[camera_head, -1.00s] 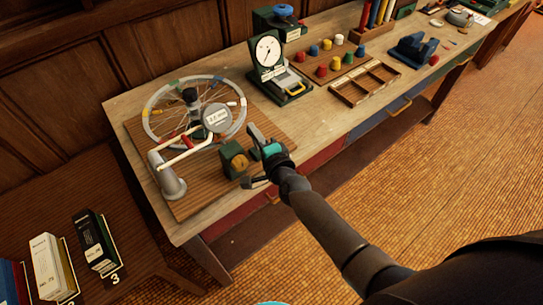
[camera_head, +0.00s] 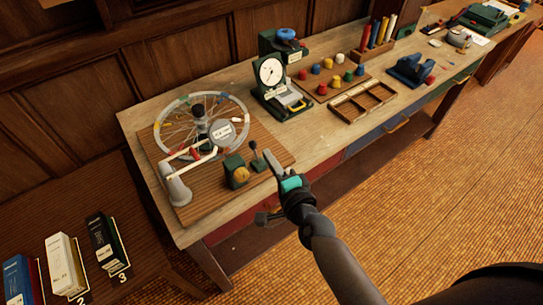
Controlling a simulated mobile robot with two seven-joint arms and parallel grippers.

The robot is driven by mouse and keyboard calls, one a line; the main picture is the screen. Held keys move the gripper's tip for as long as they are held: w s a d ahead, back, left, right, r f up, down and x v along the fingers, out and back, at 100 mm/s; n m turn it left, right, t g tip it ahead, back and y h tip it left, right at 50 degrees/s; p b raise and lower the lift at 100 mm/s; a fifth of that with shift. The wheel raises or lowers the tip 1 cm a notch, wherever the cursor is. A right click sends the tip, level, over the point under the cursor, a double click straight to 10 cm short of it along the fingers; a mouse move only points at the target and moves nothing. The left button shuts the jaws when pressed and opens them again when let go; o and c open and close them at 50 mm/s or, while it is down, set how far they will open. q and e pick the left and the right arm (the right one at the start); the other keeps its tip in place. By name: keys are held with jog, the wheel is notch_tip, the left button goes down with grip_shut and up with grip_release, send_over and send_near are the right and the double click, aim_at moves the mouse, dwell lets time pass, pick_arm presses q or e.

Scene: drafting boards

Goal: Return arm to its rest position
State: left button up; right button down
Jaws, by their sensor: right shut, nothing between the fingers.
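My right arm (camera_head: 335,262) comes in from the lower right of the head view. Its gripper (camera_head: 268,190) is at the front edge of the workbench (camera_head: 238,207), in front of a small green block with a yellow dial (camera_head: 237,172) and a small lever (camera_head: 257,157). The gripper is shut and holds nothing. It appears apart from the block; whether it touches the bench edge I cannot tell. My left gripper is not in view.
A spoked wheel (camera_head: 243,127) on a brown board stands at the bench's left. A dial gauge (camera_head: 269,72), coloured pegs (camera_head: 321,88) and a divided tray (camera_head: 363,102) lie further right. Numbered boxes (camera_head: 66,262) stand lower left. Floor (camera_head: 440,180) is open at right.

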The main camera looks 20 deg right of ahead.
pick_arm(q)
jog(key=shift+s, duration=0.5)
